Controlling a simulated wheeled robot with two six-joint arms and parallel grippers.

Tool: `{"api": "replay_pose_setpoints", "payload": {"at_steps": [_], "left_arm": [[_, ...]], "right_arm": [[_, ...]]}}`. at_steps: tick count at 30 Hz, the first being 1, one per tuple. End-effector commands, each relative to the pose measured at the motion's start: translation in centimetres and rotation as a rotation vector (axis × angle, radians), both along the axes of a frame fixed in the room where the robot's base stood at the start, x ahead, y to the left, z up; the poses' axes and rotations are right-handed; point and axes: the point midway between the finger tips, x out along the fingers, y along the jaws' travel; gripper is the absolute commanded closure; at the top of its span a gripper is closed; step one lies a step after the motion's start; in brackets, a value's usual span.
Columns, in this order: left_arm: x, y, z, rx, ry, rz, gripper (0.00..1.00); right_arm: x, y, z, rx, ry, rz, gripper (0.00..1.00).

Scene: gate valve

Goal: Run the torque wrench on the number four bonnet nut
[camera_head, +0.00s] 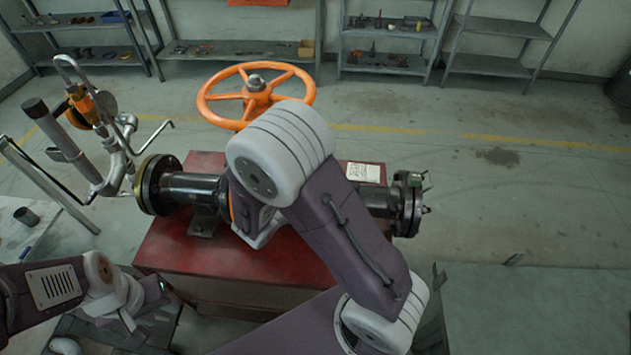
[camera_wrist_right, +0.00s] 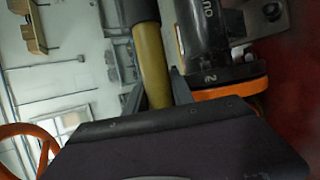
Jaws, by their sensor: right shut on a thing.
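The valve body (camera_head: 190,190) lies across a red block (camera_head: 190,265), with an orange handwheel (camera_head: 257,96) above it. My right arm hides the bonnet in the head view. In the right wrist view, my right gripper (camera_wrist_right: 155,95) is shut on a yellow bar with a dark upper part (camera_wrist_right: 152,55), which looks like the torque wrench. Beside it is a black and orange flange (camera_wrist_right: 228,82) marked 2. The number four nut cannot be made out. My left gripper (camera_head: 152,312) is low at the left, away from the valve; its jaw opening is unclear.
Steel pipework (camera_head: 105,150) with a dark cylinder stands at the left, close to the valve's left flange. A paper (camera_head: 363,173) lies on the red block behind my right arm. Shelves (camera_head: 385,45) line the back wall.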

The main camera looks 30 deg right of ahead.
Motion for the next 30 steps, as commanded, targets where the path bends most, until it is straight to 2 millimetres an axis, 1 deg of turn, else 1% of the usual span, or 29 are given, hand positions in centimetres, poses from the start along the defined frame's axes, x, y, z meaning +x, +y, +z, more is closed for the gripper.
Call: {"api": "replay_pose_setpoints", "payload": {"at_steps": [9,15,21,26,30], "left_arm": [[0.0,0.0,-0.3,0.0,0.0,0.0,0.64],[0.0,0.0,-0.4,0.0,0.0,0.0,0.64],[0.0,0.0,-0.8,0.0,0.0,0.0,0.64],[0.0,0.0,-0.5,0.0,0.0,0.0,0.64],[0.0,0.0,0.0,0.0,0.0,0.0,0.64]], "right_arm": [[0.1,0.0,0.4,-0.002,-0.005,-0.001,1.0],[0.1,0.0,0.4,-0.002,-0.006,-0.001,1.0],[0.1,0.0,0.3,-0.001,-0.007,0.0,1.0],[0.1,0.0,0.6,-0.002,-0.007,-0.001,1.0],[0.1,0.0,1.4,-0.001,-0.008,-0.002,1.0]]}}
